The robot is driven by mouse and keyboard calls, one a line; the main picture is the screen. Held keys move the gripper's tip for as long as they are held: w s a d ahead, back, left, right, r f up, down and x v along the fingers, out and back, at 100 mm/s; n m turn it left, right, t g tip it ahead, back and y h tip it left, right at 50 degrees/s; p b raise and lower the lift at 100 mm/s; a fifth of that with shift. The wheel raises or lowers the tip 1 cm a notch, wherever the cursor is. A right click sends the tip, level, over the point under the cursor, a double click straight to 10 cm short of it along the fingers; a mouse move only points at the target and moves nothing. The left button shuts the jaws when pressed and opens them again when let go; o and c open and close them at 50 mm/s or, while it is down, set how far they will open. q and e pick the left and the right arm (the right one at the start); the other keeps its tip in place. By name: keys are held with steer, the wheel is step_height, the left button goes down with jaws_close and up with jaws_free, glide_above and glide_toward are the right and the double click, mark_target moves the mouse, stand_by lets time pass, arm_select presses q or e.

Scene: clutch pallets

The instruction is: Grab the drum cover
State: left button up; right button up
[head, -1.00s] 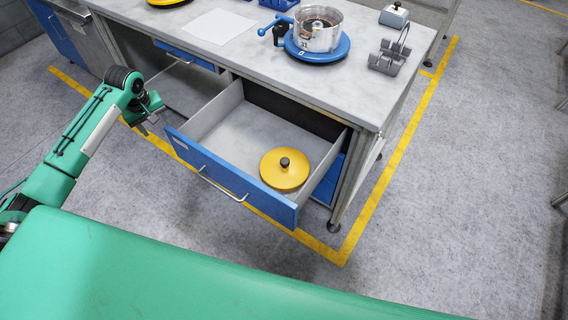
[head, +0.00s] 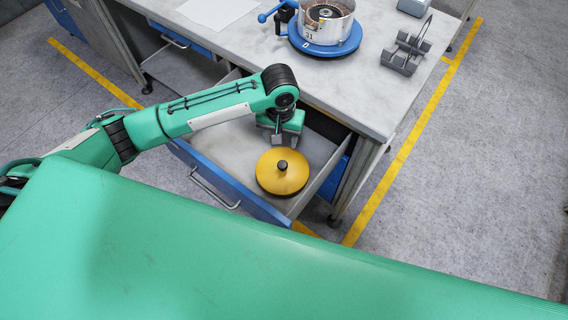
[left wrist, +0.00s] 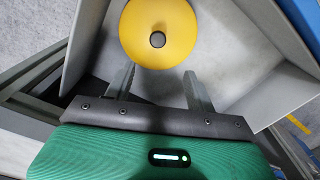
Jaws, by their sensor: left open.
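The drum cover is a round yellow disc (head: 282,176) with a dark knob at its centre. It lies in the open drawer, near its right front corner. It also shows in the left wrist view (left wrist: 160,20), just beyond my fingertips. My left gripper (head: 280,138) is over the drawer, just behind the cover in the head view. In the left wrist view its two fingers (left wrist: 158,78) are apart with nothing between them, and the knob is ahead of the gap. My right gripper is in neither view.
The grey drawer with a blue front (head: 230,185) is pulled out; its walls surround the cover. The workbench top (head: 390,103) above carries a metal drum on a blue turntable (head: 325,48) and a grey metal holder (head: 406,52). The floor to the right is clear.

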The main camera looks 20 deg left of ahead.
arm_select(q)
glide_above(282, 164)
steer(key=f, duration=0.6)
steer(key=shift+w+a+f, duration=0.15)
steer(key=shift+a+f, duration=0.05)
steer(key=shift+f, duration=0.95)
steer(key=f, duration=0.3)
steer(key=shift+d+f+p, duration=0.25)
steer(key=shift+f+p, duration=0.05)
steer(key=shift+p, duration=0.05)
steer(key=shift+f, duration=0.3)
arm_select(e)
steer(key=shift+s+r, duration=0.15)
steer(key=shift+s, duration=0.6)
